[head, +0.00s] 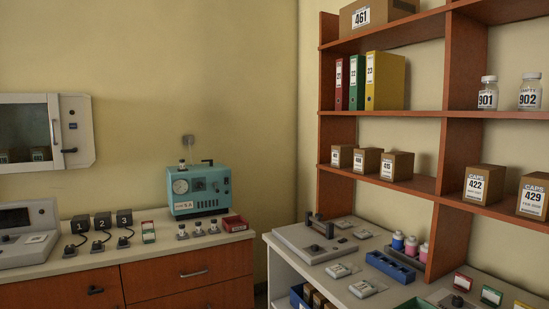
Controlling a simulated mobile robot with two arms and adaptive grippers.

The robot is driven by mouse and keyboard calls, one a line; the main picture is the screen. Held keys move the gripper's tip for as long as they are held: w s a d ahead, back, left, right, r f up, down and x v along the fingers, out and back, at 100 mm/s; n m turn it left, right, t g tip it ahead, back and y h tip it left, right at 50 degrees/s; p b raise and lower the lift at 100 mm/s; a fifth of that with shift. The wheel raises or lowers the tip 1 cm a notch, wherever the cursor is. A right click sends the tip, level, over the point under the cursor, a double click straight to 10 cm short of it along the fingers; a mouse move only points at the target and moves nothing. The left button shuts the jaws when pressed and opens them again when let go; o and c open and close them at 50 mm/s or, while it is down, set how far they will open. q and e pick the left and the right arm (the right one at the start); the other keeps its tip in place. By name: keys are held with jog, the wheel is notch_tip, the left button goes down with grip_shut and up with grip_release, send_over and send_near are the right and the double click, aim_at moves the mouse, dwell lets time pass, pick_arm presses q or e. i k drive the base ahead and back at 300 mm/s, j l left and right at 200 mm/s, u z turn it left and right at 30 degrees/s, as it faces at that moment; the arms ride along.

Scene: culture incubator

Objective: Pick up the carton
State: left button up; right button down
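Several brown cardboard cartons are in the head view, and I cannot tell which one the task means. A carton labelled 461 (372,15) is on the top shelf. Three small cartons stand in a row on the middle shelf; the right one (397,166) seems to read 415, and the middle one (367,160) and left one (342,156) have labels too small to read surely. Cartons marked CAPS 422 (483,183) and CAPS 429 (534,196) are on the right part of that shelf. Neither of my grippers is in view.
The shelf unit (450,120) also holds binders (384,82) and bottles (529,95). Below it, a white bench (325,272) holds a grey device, a blue rack (391,266) and small trays. On the left, a counter (150,262) carries a teal device (198,188) and other equipment.

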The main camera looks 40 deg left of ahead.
aim_at(342, 156)
jog(key=u, duration=0.9)
jog(key=i+j, duration=0.4)
jog(key=j, duration=0.15)
jog(key=i+j, duration=0.4)
jog(key=j, duration=0.2)
jog(key=i+j, duration=0.45)
jog(key=j+u, duration=0.05)
jog(key=j, duration=0.05)
